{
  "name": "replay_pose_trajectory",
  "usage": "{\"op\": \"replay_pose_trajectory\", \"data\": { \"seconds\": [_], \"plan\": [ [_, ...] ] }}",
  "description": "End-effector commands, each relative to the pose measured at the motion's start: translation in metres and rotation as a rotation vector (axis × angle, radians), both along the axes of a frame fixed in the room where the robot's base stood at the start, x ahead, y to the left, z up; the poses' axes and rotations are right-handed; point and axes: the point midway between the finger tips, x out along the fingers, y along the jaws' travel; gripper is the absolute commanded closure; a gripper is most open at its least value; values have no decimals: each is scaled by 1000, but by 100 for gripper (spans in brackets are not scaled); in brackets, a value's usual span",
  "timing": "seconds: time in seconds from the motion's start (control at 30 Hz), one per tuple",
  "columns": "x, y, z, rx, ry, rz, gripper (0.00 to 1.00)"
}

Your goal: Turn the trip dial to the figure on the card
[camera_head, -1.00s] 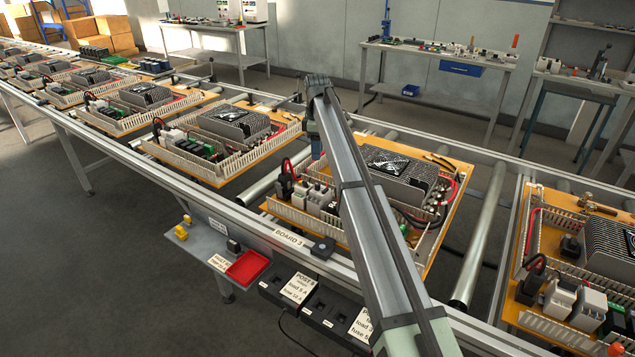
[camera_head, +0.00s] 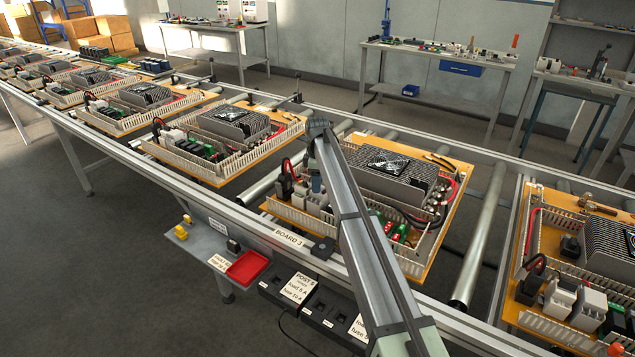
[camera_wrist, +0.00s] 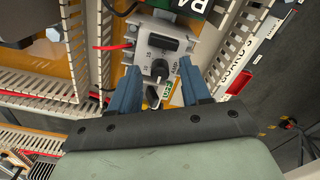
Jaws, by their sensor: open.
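In the wrist view a grey device with a round trip dial (camera_wrist: 159,70) sits among the slotted ducts. Small markings around the dial are too small to read surely. My gripper (camera_wrist: 158,76) is open, with its blue fingers on either side of the dial in the picture; I cannot tell if they touch it. In the head view my gripper (camera_head: 317,184) is over the middle board (camera_head: 440,250), and my arm hides part of the board. A white card (camera_head: 297,287) on the front rail carries load and fuse figures; a second card (camera_head: 359,327) is partly hidden.
Slotted duct walls (camera_wrist: 80,45) and red wires (camera_wrist: 112,46) stand close around the device. A label (camera_wrist: 238,62) reading BOARD 3 is on the rail. A red tray (camera_head: 246,267) is on the side shelf. Other boards (camera_head: 225,140) lie along the conveyor.

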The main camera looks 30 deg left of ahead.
Motion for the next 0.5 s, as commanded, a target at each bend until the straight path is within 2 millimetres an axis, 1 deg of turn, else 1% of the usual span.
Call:
{"op": "replay_pose_trajectory", "data": {
  "seconds": [0.27,0.37,0.5],
  "plan": [
    [0,0,-1,0,0,0,53],
    [0,0,-1,0,0,0,60],
    [0,0,-1,0,0,0,74]
  ]
}}
